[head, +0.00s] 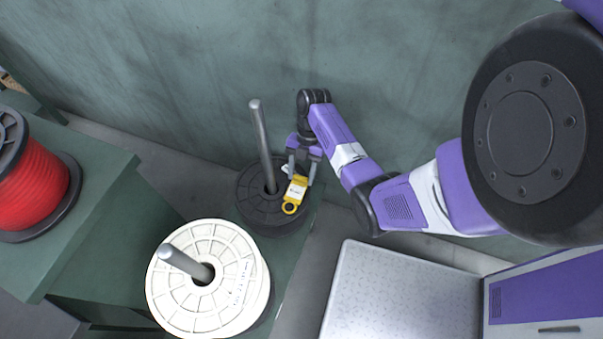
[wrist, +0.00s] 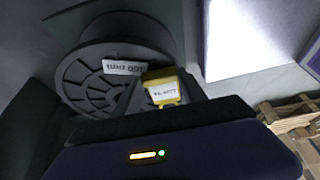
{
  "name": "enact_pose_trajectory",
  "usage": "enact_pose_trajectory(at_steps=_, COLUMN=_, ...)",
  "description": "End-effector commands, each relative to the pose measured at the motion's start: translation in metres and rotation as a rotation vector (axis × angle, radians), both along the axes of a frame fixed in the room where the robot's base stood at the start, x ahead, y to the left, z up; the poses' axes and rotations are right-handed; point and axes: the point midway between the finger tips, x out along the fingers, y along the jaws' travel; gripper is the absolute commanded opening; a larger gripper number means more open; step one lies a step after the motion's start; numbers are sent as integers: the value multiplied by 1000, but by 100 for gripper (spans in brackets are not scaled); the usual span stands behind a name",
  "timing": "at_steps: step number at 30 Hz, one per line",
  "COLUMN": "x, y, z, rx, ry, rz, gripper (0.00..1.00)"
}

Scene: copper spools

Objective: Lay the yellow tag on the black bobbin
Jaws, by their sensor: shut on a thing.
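The yellow tag (head: 294,193) has a white label and a ring end, and my gripper (head: 299,179) is shut on it. It is over the right part of the black bobbin (head: 257,211), which lies flat with a metal rod (head: 262,140) standing up through its centre. In the wrist view the tag (wrist: 162,90) shows in front of the bobbin's spoked face (wrist: 85,90). I cannot tell whether the tag touches the bobbin's face.
A white spool (head: 225,255) on its own rod (head: 186,263) stands at the front on the green bench. A red spool (head: 30,180) sits at the left. A white label (wrist: 122,67) lies on the bobbin. A green wall (head: 200,70) is behind; a wooden pallet (wrist: 292,117) is at the right.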

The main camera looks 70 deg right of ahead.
Motion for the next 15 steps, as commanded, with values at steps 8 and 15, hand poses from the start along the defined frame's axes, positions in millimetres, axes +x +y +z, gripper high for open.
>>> enact_pose_trajectory(at_steps=8, x=0, y=0, z=-1, rx=0, ry=0, rz=0, gripper=71)
enact_pose_trajectory(at_steps=15, x=0, y=0, z=1, rx=0, ry=0, rz=0, gripper=71)
